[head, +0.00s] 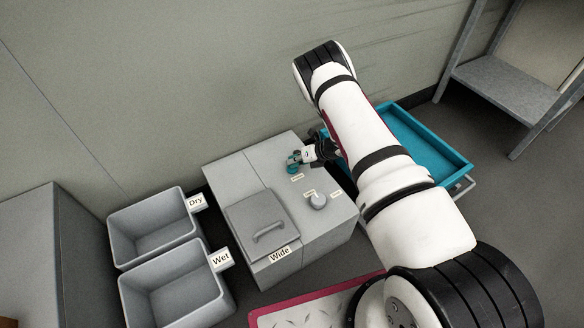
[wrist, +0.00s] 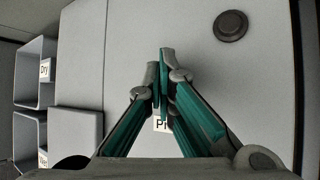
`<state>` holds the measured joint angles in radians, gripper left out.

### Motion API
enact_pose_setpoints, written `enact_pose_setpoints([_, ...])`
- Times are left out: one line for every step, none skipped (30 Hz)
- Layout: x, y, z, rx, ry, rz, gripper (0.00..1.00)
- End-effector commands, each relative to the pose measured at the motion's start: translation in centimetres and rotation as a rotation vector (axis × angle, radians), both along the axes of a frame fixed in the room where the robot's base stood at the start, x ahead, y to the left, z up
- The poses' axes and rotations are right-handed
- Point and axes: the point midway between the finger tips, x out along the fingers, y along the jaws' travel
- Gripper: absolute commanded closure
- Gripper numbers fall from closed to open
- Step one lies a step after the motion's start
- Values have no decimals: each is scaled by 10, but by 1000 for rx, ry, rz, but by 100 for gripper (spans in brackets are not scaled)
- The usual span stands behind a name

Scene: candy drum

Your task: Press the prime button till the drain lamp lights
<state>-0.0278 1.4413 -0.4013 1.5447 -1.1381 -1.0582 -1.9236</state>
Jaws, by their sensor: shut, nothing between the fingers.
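My gripper (head: 291,160) is over the back part of the grey machine's top (head: 236,172). In the wrist view its teal fingers (wrist: 163,57) are closed together with nothing between them. A white label starting with "P" (wrist: 160,125) shows partly behind the fingers. The prime button is not visible; the fingers may hide it, and I cannot tell whether they touch it. A dark round disc (wrist: 230,26) is on the top to the upper right of the fingertips. It looks unlit, and I cannot tell whether it is the drain lamp.
A grey round knob (head: 318,201) sits near small labels. A handled lid (head: 250,216) is beside the "Wide" label. Grey bins marked Dry (head: 122,222) and Wet (head: 135,293) stand left. A teal tray (head: 450,158) is behind my arm, with a shelf (head: 505,82) farther right.

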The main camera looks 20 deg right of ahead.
Motion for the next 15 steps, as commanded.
enact_pose_setpoints([-1, 0, 0, 0, 2, 0, 100])
enact_pose_setpoints([-1, 0, 1, 0, 2, 0, 100])
enact_pose_setpoints([-1, 0, 2, 0, 1, 0, 100])
enact_pose_setpoints([-1, 0, 3, 0, 1, 0, 100])
enact_pose_setpoints([-1, 0, 5, 0, 1, 0, 100])
enact_pose_setpoints([-1, 0, 7, 0, 1, 0, 100])
enact_pose_setpoints([-1, 0, 9, 0, 1, 0, 100])
enact_pose_setpoints([0, 0, 11, 0, 1, 0, 100])
enact_pose_setpoints([-1, 0, 13, 0, 1, 0, 100])
enact_pose_setpoints([0, 0, 15, 0, 1, 0, 100])
enact_pose_setpoints([0, 0, 16, 0, 1, -1, 100])
enact_pose_setpoints([-1, 0, 18, 0, 1, 0, 100])
enact_pose_setpoints([-1, 0, 18, 0, 1, 0, 100])
enact_pose_setpoints([-1, 0, 19, 0, 1, 0, 100])
enact_pose_setpoints([-1, 0, 19, 0, 1, 0, 100])
